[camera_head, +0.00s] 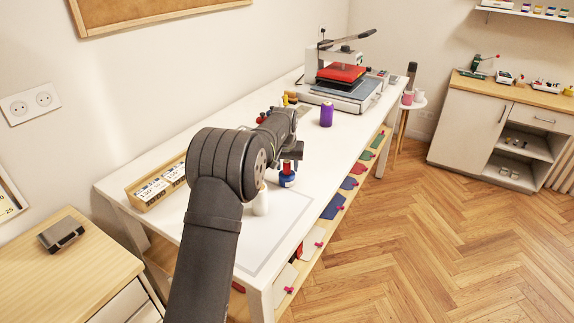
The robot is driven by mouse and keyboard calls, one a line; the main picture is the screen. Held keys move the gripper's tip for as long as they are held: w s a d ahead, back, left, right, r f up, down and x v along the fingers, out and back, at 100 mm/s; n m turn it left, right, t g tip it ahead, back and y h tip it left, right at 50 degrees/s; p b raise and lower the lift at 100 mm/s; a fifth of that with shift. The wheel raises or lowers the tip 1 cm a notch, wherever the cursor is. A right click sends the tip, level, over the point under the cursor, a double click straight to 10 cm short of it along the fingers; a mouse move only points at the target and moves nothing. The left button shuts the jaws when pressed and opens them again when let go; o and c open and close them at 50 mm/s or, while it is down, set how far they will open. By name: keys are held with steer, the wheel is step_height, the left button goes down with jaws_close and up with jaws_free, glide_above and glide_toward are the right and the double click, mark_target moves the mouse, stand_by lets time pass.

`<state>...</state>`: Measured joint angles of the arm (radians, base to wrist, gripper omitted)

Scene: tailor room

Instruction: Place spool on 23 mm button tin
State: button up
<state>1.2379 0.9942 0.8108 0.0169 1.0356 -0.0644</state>
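My gripper (291,158) is over the white table, pointing down, and partly hidden by my arm. A small red thing (287,168), perhaps a spool, shows just below the fingers. Directly under it is a round blue tin (287,181) with a white patch. I cannot tell whether the red thing touches the tin or is gripped. A white spool (261,202) stands nearer on the table, partly behind my arm. A purple spool (327,114) stands upright further back. No 23 mm marking is readable on the blue tin.
A wooden tray (133,190) with white labelled boxes lies at the table's left edge. Several small coloured items (289,98) stand behind my arm. A heat press (342,82) fills the table's far end. The white table (350,140) is clear right of the gripper.

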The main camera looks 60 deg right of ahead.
steer(key=shift+r, duration=0.1)
steer(key=v, duration=1.2)
steer(key=x, duration=1.2)
steer(key=shift+f, duration=0.25)
step_height(320, 180, up, 3)
steer(key=shift+r, duration=0.65)
